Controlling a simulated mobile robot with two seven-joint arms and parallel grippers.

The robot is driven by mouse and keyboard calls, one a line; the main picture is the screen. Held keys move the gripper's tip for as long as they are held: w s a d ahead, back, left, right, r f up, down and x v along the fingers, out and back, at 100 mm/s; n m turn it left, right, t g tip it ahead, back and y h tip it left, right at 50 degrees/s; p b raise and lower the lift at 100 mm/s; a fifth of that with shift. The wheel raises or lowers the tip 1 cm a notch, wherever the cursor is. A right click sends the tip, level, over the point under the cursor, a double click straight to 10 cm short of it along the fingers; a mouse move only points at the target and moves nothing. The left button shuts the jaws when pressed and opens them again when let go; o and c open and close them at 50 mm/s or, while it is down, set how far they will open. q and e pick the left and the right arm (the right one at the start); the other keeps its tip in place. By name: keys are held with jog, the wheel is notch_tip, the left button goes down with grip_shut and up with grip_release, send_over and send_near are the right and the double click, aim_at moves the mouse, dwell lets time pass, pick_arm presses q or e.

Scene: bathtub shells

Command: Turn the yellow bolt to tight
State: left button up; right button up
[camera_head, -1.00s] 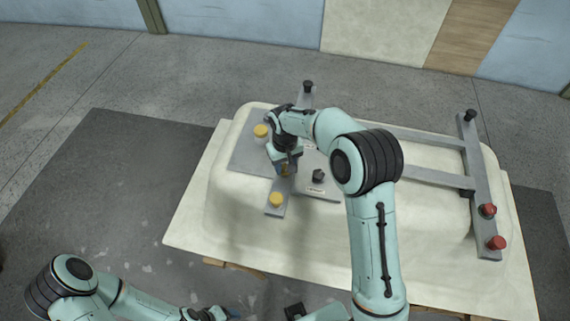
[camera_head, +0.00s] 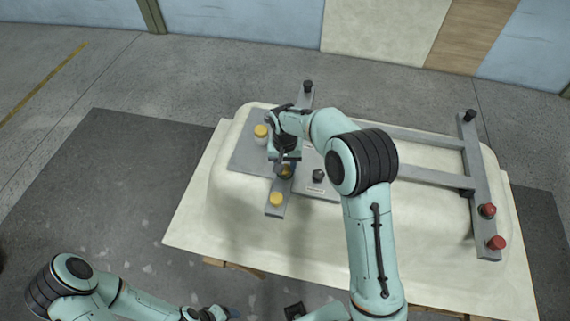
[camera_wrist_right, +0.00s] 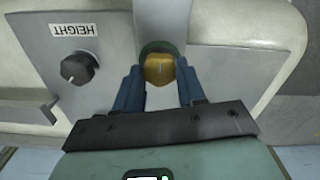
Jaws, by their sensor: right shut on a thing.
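My right gripper (camera_wrist_right: 160,82) is shut on a yellow bolt (camera_wrist_right: 160,69), with one blue finger on each side of its head. The bolt head has a pale line on it, and dark green shows behind it. In the head view my right gripper (camera_head: 284,166) points down at this bolt (camera_head: 286,171), which is mostly hidden. A second yellow piece (camera_head: 276,199) sits at the near end of the grey bar, and a third (camera_head: 261,131) is at the far left of the plate. My left gripper (camera_head: 222,313) is at the bottom edge; its jaws are unclear.
A dark knob (camera_wrist_right: 78,69) beside a HEIGHT label (camera_wrist_right: 75,30) is on the grey plate near my right gripper. Two red pieces (camera_head: 487,210) (camera_head: 496,243) sit on the right-hand bar (camera_head: 477,165). The cream shell (camera_head: 240,235) is bare in front.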

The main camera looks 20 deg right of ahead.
aim_at(285, 168)
jog(key=shift+w+r, duration=0.1)
jog(key=o, duration=1.1)
jog(key=shift+c, duration=0.2)
pick_arm(q)
jog(key=shift+w+r+p, duration=0.55)
jog(key=shift+w+r, duration=0.05)
jog(key=shift+r, duration=0.2)
pick_arm(e)
notch_tip(285, 168, up, 13)
jog(key=shift+r, duration=0.2)
pick_arm(q)
jog(key=shift+s, duration=0.1)
pick_arm(e)
jog(key=shift+f, duration=0.1)
